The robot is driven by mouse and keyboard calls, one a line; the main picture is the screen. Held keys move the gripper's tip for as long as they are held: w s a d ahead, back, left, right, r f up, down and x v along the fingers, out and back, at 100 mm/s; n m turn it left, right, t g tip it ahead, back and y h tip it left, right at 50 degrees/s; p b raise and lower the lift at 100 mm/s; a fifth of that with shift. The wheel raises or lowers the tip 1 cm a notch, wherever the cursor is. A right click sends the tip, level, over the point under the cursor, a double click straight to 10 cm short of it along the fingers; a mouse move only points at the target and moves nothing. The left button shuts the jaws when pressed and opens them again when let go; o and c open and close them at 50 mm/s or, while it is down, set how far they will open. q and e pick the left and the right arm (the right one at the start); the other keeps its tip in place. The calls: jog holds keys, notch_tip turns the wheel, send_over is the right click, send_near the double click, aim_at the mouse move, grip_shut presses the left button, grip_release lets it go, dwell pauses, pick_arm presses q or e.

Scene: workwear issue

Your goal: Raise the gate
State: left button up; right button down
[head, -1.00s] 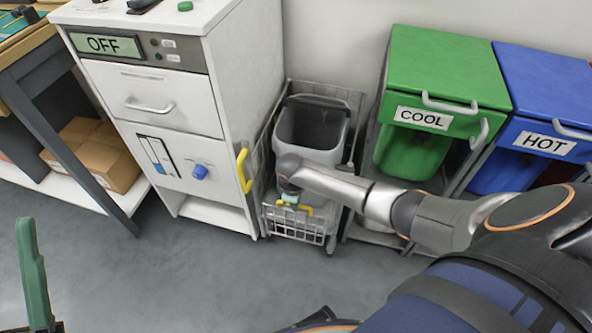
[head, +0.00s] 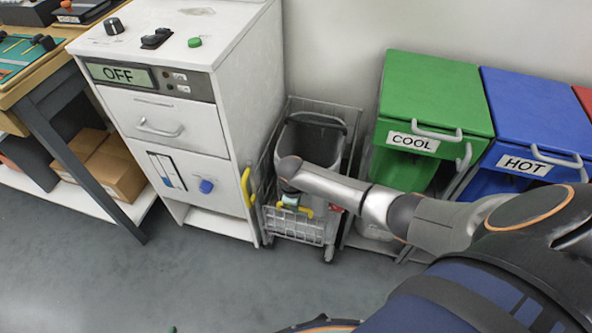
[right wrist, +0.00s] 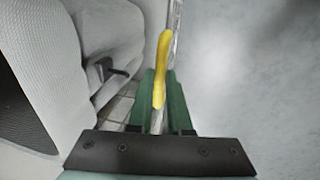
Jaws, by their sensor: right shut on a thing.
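The gate seems to be the low wire panel (head: 298,228) at the front of the wire cart, with a yellow handle (head: 306,211) along its top. My right gripper (head: 289,201) is at this handle. In the right wrist view the yellow handle (right wrist: 162,62) runs between the green fingers of my right gripper (right wrist: 160,95), which is shut on it. My right forearm hides part of the cart. Only a small green tip, apparently of my left gripper (head: 172,329), shows at the bottom edge.
A grey bin (head: 312,140) stands in the cart. A white cabinet (head: 185,140) with an OFF display is left of it. A second yellow handle (head: 247,187) stands by the cabinet's right edge. Green COOL (head: 435,100) and blue HOT (head: 545,115) bins stand right. Floor in front is clear.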

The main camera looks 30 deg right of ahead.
jog(key=shift+r+p, duration=0.3)
jog(key=shift+r, duration=0.25)
pick_arm(q)
jog(key=shift+s+d+r+g+p, duration=0.15)
jog(key=shift+r+p, duration=0.45)
jog(key=shift+p, duration=0.15)
jog(key=shift+s+d+r+g+p, duration=0.1)
jog(key=shift+d+r+g+p, duration=0.05)
jog(key=shift+r+p, duration=0.55)
pick_arm(e)
jog(key=shift+r, duration=1.35)
pick_arm(q)
jog(key=shift+w+d, duration=0.1)
pick_arm(e)
jog(key=shift+w+r, duration=0.1)
jog(key=shift+r, duration=0.1)
jog(key=c, duration=1)
grip_release()
jog(key=shift+o, duration=0.8)
